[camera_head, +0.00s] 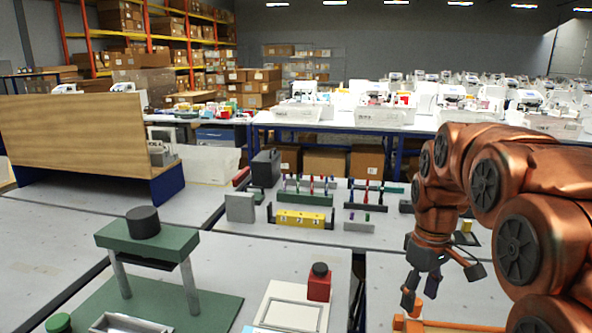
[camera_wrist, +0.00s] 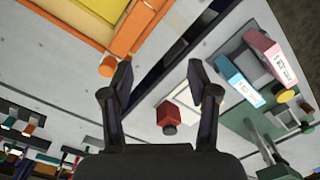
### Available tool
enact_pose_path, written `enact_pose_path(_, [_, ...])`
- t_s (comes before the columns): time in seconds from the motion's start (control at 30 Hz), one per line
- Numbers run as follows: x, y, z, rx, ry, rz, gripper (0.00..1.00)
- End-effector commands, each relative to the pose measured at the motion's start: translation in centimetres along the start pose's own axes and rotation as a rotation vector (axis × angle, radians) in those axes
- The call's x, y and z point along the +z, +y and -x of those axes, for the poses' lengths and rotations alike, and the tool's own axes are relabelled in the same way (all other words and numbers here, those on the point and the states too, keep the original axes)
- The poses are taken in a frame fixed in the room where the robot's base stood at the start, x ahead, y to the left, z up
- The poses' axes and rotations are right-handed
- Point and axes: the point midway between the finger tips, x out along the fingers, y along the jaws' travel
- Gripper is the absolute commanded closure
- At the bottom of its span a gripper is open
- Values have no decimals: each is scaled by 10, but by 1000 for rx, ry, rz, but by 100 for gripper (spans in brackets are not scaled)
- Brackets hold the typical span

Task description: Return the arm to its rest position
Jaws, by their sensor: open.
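My copper-coloured arm (camera_head: 485,190) reaches in from the right in the head view and bends down to my gripper (camera_head: 438,285). The gripper hangs above the right-hand table with its fingers spread and nothing between them. In the wrist view the two dark fingers of my gripper (camera_wrist: 160,70) stand apart, with grey table surface showing between them. An orange frame (camera_head: 410,312) lies below the gripper. It also shows in the wrist view (camera_wrist: 147,22), with a yellow area beside it.
A red block with a black knob (camera_head: 319,287) stands by a white tray (camera_head: 275,303). A green press-like stand (camera_head: 150,243) with a black cylinder is at the left. Racks with small coloured parts and a yellow block (camera_head: 301,218) stand farther back. A wooden panel (camera_head: 80,135) rises at left.

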Motion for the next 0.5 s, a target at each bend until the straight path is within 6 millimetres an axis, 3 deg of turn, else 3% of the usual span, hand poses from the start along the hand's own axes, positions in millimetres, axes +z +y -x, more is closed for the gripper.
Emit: enact_pose_path(0.5, [96,-100,-10,-20,-49,-243,40])
